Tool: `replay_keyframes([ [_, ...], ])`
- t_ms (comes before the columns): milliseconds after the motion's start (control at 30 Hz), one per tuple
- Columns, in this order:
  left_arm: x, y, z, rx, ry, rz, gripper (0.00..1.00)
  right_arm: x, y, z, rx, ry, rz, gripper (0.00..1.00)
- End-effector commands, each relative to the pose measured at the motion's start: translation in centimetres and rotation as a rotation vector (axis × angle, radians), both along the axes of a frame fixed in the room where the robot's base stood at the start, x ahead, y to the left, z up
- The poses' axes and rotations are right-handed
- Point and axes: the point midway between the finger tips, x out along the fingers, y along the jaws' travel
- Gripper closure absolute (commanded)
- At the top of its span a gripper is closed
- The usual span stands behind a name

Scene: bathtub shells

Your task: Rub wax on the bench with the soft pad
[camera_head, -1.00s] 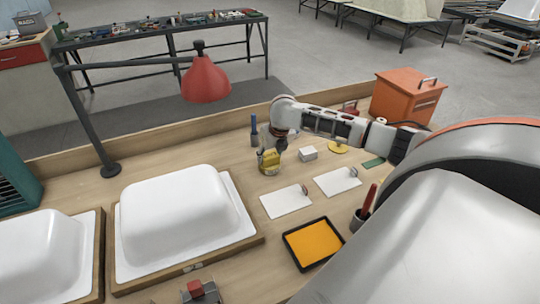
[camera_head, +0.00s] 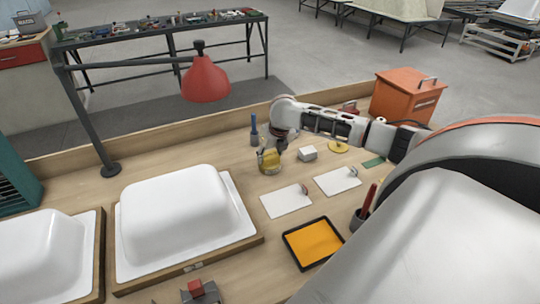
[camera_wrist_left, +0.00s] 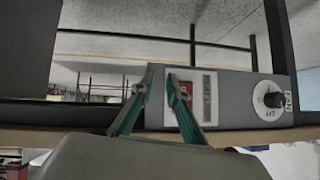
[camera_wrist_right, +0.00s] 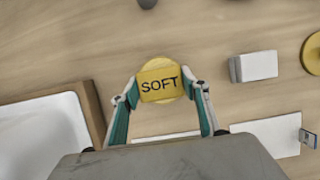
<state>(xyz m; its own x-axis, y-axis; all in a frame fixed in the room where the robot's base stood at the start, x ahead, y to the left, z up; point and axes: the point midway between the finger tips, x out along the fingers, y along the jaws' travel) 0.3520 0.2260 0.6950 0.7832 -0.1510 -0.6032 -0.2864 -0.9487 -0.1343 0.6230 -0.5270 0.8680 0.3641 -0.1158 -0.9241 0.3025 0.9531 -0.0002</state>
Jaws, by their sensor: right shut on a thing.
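The soft pad (camera_wrist_right: 158,82) is a yellow block marked SOFT. My right gripper (camera_wrist_right: 159,88) is shut on it, one finger on each side. In the head view the yellow pad (camera_head: 269,160) is at the middle of the wooden bench (camera_head: 205,147), right of the white shell. A round yellow shape (camera_wrist_right: 171,67) shows behind the pad in the right wrist view; I cannot tell if they touch. My left gripper (camera_wrist_left: 160,78) is empty with its fingers a little apart, in front of a grey panel with a black knob. It is not visible in the head view.
White tub shells (camera_head: 180,215) stand on wooden frames at left. A red lamp (camera_head: 206,80) hangs over the bench's back.

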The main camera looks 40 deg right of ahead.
Motion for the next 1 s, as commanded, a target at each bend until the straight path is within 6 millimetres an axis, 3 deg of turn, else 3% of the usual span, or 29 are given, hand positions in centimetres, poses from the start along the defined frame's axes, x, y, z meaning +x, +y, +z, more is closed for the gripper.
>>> replay_keyframes([
  [800, -0.2, -0.5, 0.0, -0.013, 0.005, 0.01, 0.85, 0.1, 0.0, 6.1, -0.001, -0.005, 0.0, 0.72],
  [1000, -0.2, -0.3, -0.1, -0.008, 0.005, 0.006, 0.85, 0.1, 0.0, 6.8, -0.001, -0.003, -0.001, 0.72],
])
